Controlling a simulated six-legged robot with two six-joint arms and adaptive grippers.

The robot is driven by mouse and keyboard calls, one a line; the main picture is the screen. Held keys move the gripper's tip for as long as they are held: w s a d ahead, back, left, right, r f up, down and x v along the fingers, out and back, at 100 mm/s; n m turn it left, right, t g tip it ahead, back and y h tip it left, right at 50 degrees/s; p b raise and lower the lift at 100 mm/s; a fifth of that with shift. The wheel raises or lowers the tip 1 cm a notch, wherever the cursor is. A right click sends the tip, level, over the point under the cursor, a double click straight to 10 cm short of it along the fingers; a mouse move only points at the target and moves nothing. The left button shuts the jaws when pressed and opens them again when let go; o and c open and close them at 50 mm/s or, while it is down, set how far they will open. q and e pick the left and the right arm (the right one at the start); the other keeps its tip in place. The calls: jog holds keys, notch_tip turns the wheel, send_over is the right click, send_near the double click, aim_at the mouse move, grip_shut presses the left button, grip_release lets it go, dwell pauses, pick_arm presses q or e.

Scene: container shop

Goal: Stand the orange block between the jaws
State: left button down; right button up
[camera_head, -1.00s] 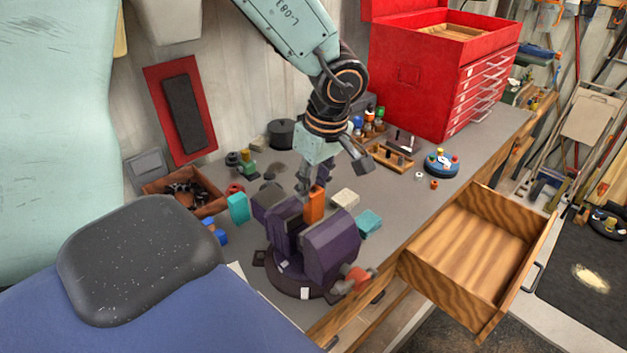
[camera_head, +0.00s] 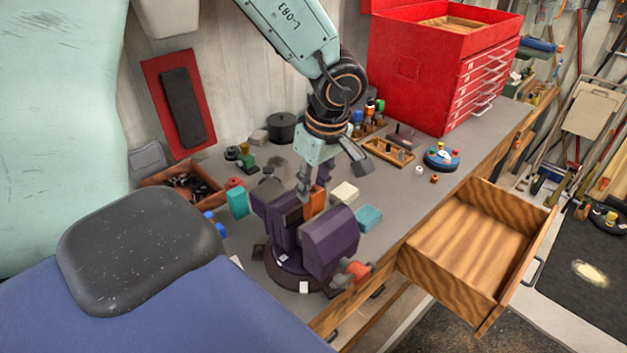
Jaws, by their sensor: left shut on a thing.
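The orange block (camera_head: 315,200) stands upright at the gap between the jaws of the purple vise (camera_head: 331,243). My left gripper (camera_head: 310,187) comes down from above and is shut on the block's upper part. The lower end of the block is hidden by the vise's front jaw, so I cannot tell whether it touches the bottom of the gap. My right gripper is not in view.
A teal block (camera_head: 237,202) stands left of the vise. A cream block (camera_head: 344,192) and another teal block (camera_head: 368,218) lie to its right. A wooden drawer (camera_head: 470,250) stands open at the front right. A red toolbox (camera_head: 420,85) is at the back.

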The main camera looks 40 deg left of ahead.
pick_arm(q)
jog(key=shift+s+f, duration=0.1)
jog(key=shift+f, duration=0.15)
jog(key=shift+f, duration=0.3)
jog(key=shift+f+b, duration=0.3)
jog(key=shift+f, duration=0.35)
dwell(0.4)
jog(key=c, duration=0.9)
grip_release()
jog(key=shift+r+p, duration=0.85)
jog(key=shift+r, duration=2.15)
